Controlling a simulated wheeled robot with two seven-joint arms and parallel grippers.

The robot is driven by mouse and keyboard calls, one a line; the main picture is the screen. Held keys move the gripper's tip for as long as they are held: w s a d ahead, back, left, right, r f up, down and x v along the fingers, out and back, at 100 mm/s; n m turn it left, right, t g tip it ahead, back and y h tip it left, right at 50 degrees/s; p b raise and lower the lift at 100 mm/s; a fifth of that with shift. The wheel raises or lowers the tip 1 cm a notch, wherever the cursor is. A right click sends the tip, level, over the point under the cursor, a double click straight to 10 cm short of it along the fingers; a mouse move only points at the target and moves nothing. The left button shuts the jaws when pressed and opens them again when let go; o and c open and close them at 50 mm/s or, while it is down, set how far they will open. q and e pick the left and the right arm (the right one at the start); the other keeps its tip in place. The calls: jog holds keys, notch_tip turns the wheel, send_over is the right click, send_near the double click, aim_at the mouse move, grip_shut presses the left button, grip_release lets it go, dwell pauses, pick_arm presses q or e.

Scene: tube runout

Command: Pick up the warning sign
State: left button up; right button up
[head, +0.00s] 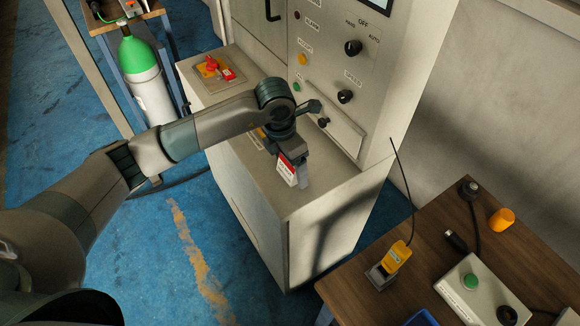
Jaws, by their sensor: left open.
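A small sign (286,170) with a red top band and a white lower part stands at the front of the grey cabinet's top; I take it to be the warning sign. My left gripper (295,172) is open, pointing down right at the sign. A grey finger shows just right of the sign, close against it. The other finger is hidden, so I cannot tell whether the sign lies between the fingers or touches them. My right gripper is not in view.
The grey cabinet top (262,193) has a tall control panel (330,50) with knobs behind it. A red and yellow switch (211,66) sits at its left end. A wooden table (440,265) with a yellow handheld device (396,255) and a green-button box (480,290) is at right.

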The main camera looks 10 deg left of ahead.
pick_arm(q)
jog(key=shift+c, duration=0.7)
jog(key=c, duration=1)
jog(key=shift+r, duration=0.2)
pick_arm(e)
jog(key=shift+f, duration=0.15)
